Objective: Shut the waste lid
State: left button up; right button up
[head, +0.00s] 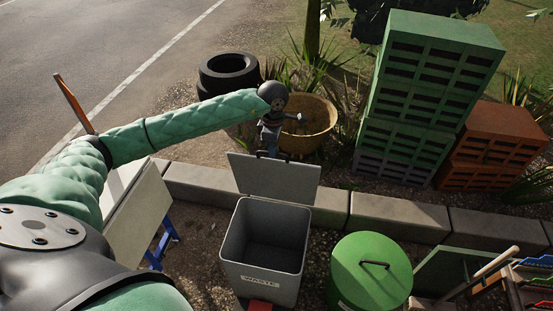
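A grey waste bin (264,275) with a "WASTE" label stands at the lower middle, its mouth open and its inside looking empty. Its grey lid (278,181) stands raised at the bin's far side. My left arm reaches in from the left, and my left gripper (268,150) points down at the lid's upper edge, left of its middle. The fingertips are small and dark there. I cannot tell whether they touch the lid or whether they are open or shut. My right gripper is not in view.
A low stone kerb (384,215) runs behind the bin. A green round-lidded bin (370,272) stands close on the right. Behind the lid are a wicker basket (318,122) and black tyres (228,72). Green crates (430,75) are stacked at the back right.

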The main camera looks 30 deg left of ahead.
pick_arm(q)
jog(key=shift+o, duration=1.3)
jog(key=shift+r, duration=0.1)
jog(key=shift+w+r+p, duration=0.1)
jog(key=shift+r+p, duration=0.4)
jog(key=shift+r, duration=2.9)
